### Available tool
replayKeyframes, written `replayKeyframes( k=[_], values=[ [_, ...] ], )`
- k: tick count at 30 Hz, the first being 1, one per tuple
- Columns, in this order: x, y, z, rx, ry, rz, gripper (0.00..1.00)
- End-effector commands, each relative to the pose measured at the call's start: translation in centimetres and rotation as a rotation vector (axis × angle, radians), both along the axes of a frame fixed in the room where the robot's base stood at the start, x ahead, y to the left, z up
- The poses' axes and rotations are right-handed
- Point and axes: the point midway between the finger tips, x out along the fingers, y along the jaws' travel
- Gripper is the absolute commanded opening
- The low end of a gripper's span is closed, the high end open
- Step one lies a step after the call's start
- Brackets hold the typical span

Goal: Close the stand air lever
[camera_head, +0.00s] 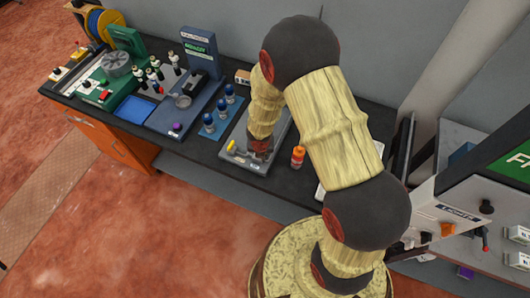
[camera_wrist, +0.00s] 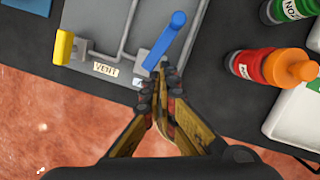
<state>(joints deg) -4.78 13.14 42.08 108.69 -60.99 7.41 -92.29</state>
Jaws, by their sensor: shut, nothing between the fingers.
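The stand is a grey plate with grey pipes (camera_wrist: 105,25) in the wrist view; it also shows in the head view (camera_head: 238,158). A blue lever (camera_wrist: 167,40) sits on its right part, slanting up to the right. A small label beside its lower end is partly hidden and I cannot read it. A yellow lever (camera_wrist: 63,46) stands at the left, near the VENT label (camera_wrist: 105,69). My gripper (camera_wrist: 167,76) is shut and empty, its fingertips right at the blue lever's lower end. I cannot tell whether they touch it. In the head view my arm hides the blue lever.
An orange-capped red bottle (camera_wrist: 272,68) and a green bottle (camera_wrist: 285,10) stand right of the stand. A white tray (camera_wrist: 295,120) lies near them. Blue-capped vials (camera_head: 222,106) stand left of the stand. The bench's front edge is close below the stand.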

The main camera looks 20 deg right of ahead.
Motion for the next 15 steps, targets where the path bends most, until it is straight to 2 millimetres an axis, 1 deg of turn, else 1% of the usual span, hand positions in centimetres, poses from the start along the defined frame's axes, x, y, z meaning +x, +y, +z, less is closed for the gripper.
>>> replayKeyframes(
  k=[1, 3, 9, 15],
  values=[
    [-0.1, 0.6, 0.0, 0.0, 0.0, 0.001, 0.0],
    [-0.3, 0.7, 1.6, 0.0, -0.002, -0.003, 0.0],
    [-1.1, 1.1, 5.3, 0.001, -0.002, -0.003, 0.0],
    [-1.8, 1.4, 8.4, 0.0, -0.001, -0.002, 0.0]
  ],
)
